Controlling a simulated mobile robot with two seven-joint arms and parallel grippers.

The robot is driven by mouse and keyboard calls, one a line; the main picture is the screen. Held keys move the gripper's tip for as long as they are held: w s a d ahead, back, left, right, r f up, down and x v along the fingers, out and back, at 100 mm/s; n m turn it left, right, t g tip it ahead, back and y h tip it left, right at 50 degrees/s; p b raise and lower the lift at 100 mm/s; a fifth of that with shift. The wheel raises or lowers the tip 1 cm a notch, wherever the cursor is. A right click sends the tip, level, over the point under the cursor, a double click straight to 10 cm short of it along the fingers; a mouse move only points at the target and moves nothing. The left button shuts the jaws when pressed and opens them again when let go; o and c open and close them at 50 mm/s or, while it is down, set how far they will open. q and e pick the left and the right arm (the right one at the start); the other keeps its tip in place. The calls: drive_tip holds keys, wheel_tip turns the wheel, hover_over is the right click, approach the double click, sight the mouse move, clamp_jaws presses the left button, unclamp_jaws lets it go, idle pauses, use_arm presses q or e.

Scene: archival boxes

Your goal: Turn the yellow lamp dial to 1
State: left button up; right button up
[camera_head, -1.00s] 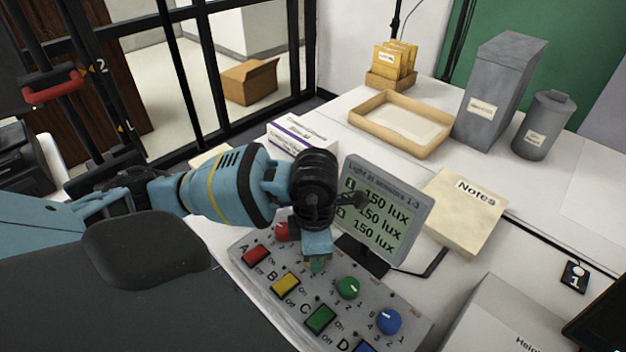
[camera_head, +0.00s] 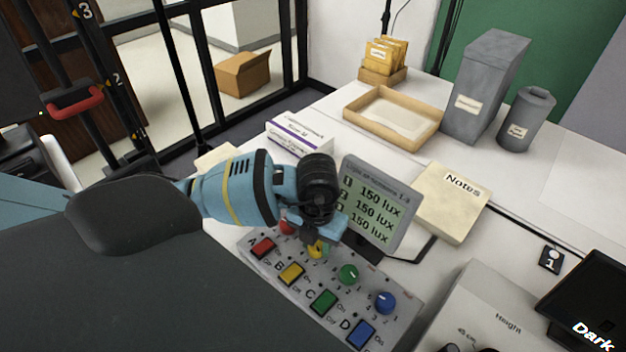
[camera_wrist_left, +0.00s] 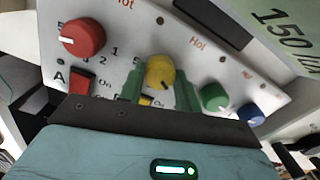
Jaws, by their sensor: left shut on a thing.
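The yellow dial (camera_head: 318,251) sits on the sloped grey control panel (camera_head: 262,266), between the red dial (camera_head: 287,228) and the green dial (camera_head: 348,274). My left gripper (camera_head: 314,244) is over the yellow dial and partly hides it. In the left wrist view its two green fingers stand on either side of the yellow dial (camera_wrist_left: 160,71), shut on it. A dark mark shows on the dial's lower edge there; the number it points at is not clear. My right gripper is not in view.
The blue dial (camera_head: 385,302) is on the same panel, with a row of square buttons, including the yellow button (camera_head: 291,273). A display (camera_head: 377,205) behind the panel, close to my gripper, reads 150 lux on three lines. A Notes pad (camera_head: 452,203) lies to its right.

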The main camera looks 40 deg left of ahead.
sight(316, 245)
use_arm(q)
drive_tip(key=n, duration=0.1)
drive_tip(key=n+p, duration=0.1)
drive_tip(key=n, duration=0.1)
drive_tip(key=shift+w+r+p, duration=0.1)
drive_tip(key=shift+r+p, duration=0.15)
drive_tip(key=shift+p, duration=0.05)
drive_tip(key=shift+f+n+p, duration=0.15)
drive_tip(key=shift+n+p, duration=0.2)
drive_tip(key=shift+n, duration=0.25)
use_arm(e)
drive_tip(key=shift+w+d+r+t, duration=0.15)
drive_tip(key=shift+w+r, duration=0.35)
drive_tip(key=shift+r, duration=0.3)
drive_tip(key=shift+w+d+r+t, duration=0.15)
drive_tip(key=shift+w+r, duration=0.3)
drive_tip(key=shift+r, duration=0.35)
use_arm(q)
drive_tip(key=o, duration=1)
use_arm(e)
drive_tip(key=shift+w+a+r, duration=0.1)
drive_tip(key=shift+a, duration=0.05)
use_arm(q)
wheel_tip(316, 245, up, 6)
drive_tip(key=shift+r, duration=0.85)
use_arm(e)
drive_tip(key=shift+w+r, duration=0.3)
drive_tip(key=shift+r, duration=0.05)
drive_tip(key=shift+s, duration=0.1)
